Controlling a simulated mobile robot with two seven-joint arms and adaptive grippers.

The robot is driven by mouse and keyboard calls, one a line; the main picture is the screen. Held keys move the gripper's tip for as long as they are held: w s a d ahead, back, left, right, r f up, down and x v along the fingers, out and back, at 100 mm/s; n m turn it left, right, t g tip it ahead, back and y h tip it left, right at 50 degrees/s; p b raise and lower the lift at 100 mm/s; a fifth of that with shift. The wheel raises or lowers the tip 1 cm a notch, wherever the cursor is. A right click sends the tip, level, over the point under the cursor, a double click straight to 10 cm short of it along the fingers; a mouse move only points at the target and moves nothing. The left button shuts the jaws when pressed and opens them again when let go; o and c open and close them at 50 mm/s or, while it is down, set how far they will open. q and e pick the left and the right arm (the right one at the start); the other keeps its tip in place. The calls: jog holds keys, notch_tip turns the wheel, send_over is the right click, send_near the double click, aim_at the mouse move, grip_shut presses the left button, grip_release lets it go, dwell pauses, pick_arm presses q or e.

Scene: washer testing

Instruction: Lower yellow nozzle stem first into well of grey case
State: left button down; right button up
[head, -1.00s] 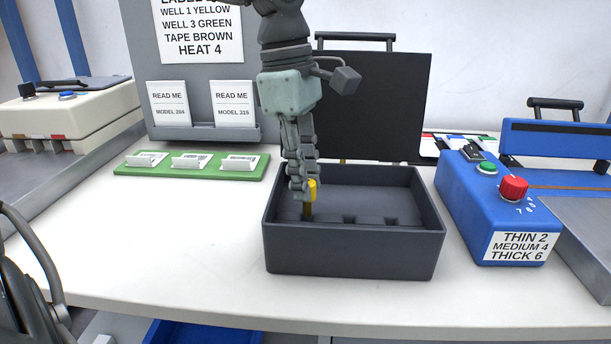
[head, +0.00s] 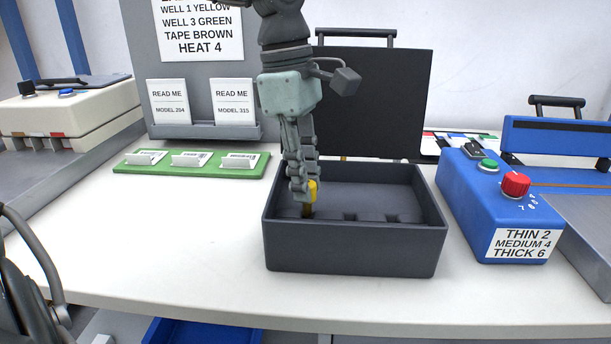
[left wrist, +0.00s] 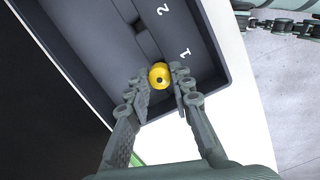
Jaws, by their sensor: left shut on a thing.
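The grey case (head: 355,250) stands open on the white table, its dark lid raised at the back. My left gripper (head: 305,192) points down into the left part of the case and is shut on the yellow nozzle (head: 313,190). In the left wrist view my left gripper (left wrist: 162,95) has a fingertip on each side of the nozzle (left wrist: 159,76). The nozzle is seen from its round top there, beside the printed 1 on the case (left wrist: 205,45). The nozzle's stem points down at the well row; its lower end is hidden.
A green tray (head: 125,170) with white labelled pieces lies to the left. A blue sealer (head: 465,205) with a red knob stands close to the right of the case. A sign and two cards are on the grey stand (head: 195,55) behind.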

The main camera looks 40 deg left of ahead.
pick_arm(q)
jog(key=shift+f+b, duration=1.2)
jog(key=shift+b, duration=0.05)
dwell(1.0)
jog(key=c, duration=1.3)
grip_release()
jog(key=shift+o, duration=0.2)
jog(key=shift+r, duration=0.1)
notch_tip(320, 180, up, 12)
jog(key=a, duration=0.1)
jog(key=shift+s+a, duration=0.2)
jog(key=shift+a, duration=0.15)
